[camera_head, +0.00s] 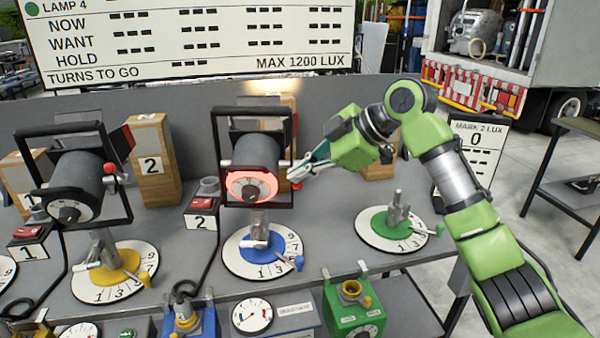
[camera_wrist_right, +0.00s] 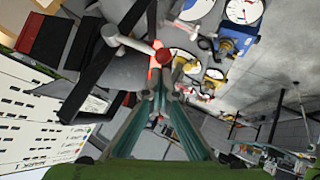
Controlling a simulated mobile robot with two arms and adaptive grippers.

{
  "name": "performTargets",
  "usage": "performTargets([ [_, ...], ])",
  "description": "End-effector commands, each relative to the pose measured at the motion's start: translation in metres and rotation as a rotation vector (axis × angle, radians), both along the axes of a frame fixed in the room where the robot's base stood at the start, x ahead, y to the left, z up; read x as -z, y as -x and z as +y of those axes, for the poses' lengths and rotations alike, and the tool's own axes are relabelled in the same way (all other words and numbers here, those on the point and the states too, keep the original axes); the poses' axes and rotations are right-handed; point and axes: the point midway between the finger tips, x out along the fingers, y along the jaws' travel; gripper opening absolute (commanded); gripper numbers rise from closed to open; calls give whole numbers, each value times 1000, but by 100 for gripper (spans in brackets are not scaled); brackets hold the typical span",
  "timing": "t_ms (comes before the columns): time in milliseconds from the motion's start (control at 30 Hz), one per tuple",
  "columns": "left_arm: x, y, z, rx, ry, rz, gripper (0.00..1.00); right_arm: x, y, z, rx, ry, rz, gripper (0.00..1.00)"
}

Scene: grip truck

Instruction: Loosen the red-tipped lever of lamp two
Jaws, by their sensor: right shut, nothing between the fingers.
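The lamp two (camera_head: 256,150) is the middle lamp, a dark cylinder in a black yoke with its front dial (camera_head: 250,187) ringed in glowing red. Its red-tipped lever (camera_head: 296,185) sticks out at the lamp's right side, beside my fingertips. In the wrist view the lever's red ball (camera_wrist_right: 162,55) shows just beyond the fingertips. My right gripper (camera_head: 299,173) is shut and empty, reaching in from the right. Its teal fingers (camera_wrist_right: 158,95) meet close to the lever; I cannot tell whether they touch it. My left gripper is not in view.
Another lamp (camera_head: 76,180) with its own red-tipped lever stands at left. A switch box marked 2 (camera_head: 203,212) sits between the lamps. A green-centred round dial (camera_head: 365,226) lies to the right. A lettered board (camera_head: 190,45) stands behind the grey bench.

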Motion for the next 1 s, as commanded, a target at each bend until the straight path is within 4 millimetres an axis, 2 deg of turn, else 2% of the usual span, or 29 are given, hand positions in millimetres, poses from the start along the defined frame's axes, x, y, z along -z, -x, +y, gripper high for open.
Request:
performTargets([
  [567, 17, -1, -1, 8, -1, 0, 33, 13, -1, 0, 0, -4, -101, 0],
  [833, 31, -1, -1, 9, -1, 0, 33, 29, -2, 0, -1, -11, -230, 0],
  [1000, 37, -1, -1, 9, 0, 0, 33, 40, -3, 0, 1, -10, -225, 0],
])
